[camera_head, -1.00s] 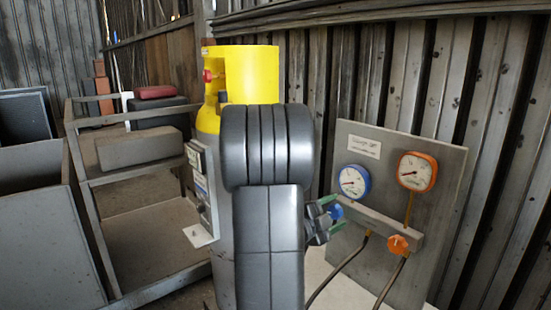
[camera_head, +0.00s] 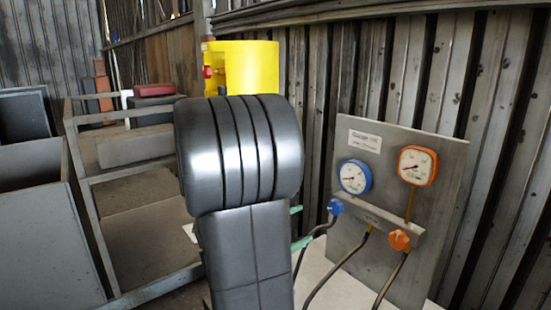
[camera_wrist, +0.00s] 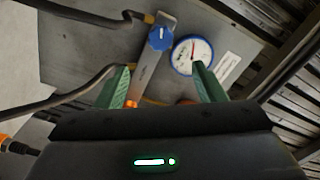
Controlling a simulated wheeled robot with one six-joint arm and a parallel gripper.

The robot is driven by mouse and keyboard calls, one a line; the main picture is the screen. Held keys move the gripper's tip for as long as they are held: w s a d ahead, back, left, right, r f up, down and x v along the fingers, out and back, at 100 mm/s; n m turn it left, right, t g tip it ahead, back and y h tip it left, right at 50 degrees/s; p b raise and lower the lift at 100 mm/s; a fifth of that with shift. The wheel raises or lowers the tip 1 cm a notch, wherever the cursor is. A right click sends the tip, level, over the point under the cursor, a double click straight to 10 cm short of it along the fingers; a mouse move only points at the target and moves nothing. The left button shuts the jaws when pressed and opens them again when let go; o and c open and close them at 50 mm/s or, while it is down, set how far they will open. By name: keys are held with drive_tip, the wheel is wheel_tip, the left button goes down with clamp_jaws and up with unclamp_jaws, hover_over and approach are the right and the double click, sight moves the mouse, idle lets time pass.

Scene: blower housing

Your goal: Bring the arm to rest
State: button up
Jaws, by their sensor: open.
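My gripper (camera_wrist: 160,66) is open and empty in the wrist view, its two green fingers spread apart. In the head view its green fingertips (camera_head: 299,227) show just right of my dark arm, which hides the rest of it. The gauge panel faces the gripper. Its blue knob (camera_head: 335,207) stands right of the fingertips, apart from them, with a hose below. The knob also shows in the wrist view (camera_wrist: 160,38), beyond the fingers, beside the blue-rimmed gauge (camera_wrist: 192,54).
The panel (camera_head: 430,210) also carries an orange-rimmed gauge (camera_head: 417,165) and an orange knob (camera_head: 399,240). Dark hoses (camera_head: 340,268) hang below. A metal rack (camera_head: 88,215) and grey bins (camera_head: 45,245) fill the left.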

sight(333, 209)
drive_tip(key=p+x, duration=0.1)
drive_tip(key=x, duration=1.2)
drive_tip(key=shift+w+d+p, duration=0.1)
drive_tip(key=shift+d+p, duration=0.1)
drive_tip(key=shift+p, duration=0.1)
drive_tip(key=shift+w+f+m+b, duration=0.15)
drive_tip(key=shift+m+b, duration=0.75)
drive_tip(key=shift+m, duration=0.4)
drive_tip(key=shift+m+b, duration=0.4)
drive_tip(key=shift+m, duration=0.6)
drive_tip(key=m+b, duration=0.1)
drive_tip(key=m, duration=0.8)
drive_tip(key=shift+m+b, duration=0.3)
drive_tip(key=shift+m, duration=0.1)
drive_tip(key=shift+a+m+p, duration=0.1)
drive_tip(key=shift+m+p, duration=0.65)
drive_tip(key=shift+m, duration=1.35)
